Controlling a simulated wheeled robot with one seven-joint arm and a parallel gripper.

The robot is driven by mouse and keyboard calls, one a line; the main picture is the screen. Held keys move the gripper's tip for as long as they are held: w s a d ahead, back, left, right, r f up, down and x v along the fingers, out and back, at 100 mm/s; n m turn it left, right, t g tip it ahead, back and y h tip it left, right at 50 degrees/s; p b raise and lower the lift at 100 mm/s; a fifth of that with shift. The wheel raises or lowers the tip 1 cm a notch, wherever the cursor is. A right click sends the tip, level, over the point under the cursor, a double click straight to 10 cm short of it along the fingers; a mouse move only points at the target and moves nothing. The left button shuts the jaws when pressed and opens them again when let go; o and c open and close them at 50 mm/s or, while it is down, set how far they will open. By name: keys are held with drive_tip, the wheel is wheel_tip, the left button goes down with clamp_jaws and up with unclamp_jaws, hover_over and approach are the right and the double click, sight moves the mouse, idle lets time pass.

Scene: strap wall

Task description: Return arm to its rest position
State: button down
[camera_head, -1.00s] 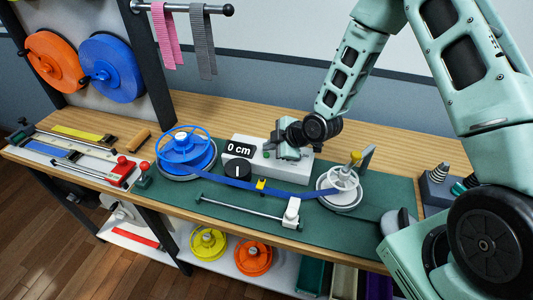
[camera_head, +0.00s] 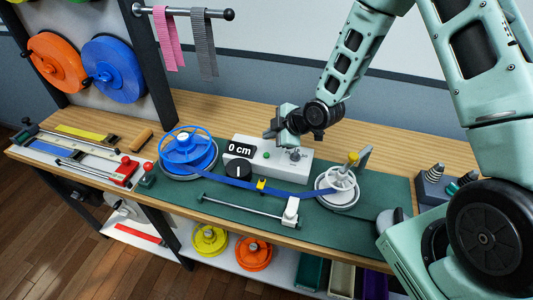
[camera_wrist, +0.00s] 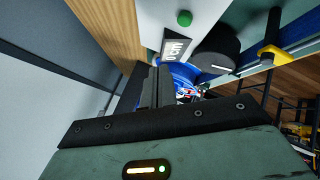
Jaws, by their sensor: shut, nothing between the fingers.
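My arm reaches in from the upper right in the head view. My gripper (camera_head: 270,132) is shut and empty. It hangs above the back edge of the white measuring unit (camera_head: 300,165), apart from it. The unit has a display (camera_head: 239,150) reading "0 cm", a black knob (camera_head: 238,170) and a green button (camera_head: 266,155). In the wrist view, the shut fingers (camera_wrist: 157,85) point toward the display, with the green button (camera_wrist: 184,18) and black knob (camera_wrist: 215,52) beyond them.
A blue spool (camera_head: 187,150) stands left of the unit, and its blue strap (camera_head: 265,187) runs to a white reel (camera_head: 337,187) at right. A cutting station (camera_head: 80,155) lies on the left. A rail with pink and grey straps (camera_head: 203,45) hangs behind. The bench behind the unit is clear.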

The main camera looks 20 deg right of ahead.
idle(0.4)
drive_tip(key=s+a+r+m+g+h+b, duration=0.1)
drive_tip(key=s+a+r+m+g+b, duration=0.1)
drive_tip(key=s+a+r, duration=0.35)
drive_tip(key=s+a+r+m+g+h+b, duration=0.2)
drive_tip(key=s+r, duration=0.1)
drive_tip(key=s, duration=0.6)
drive_tip(key=s+r+m+g+h+b, duration=0.1)
drive_tip(key=s+r+m+g+b, duration=0.1)
drive_tip(key=s, duration=1.6)
wheel_tip(320, 180, up, 2)
drive_tip(key=shift+d+r+m+g+h+b, duration=0.15)
drive_tip(key=shift+m+g+h+b, duration=0.25)
drive_tip(key=shift+m+g, duration=0.55)
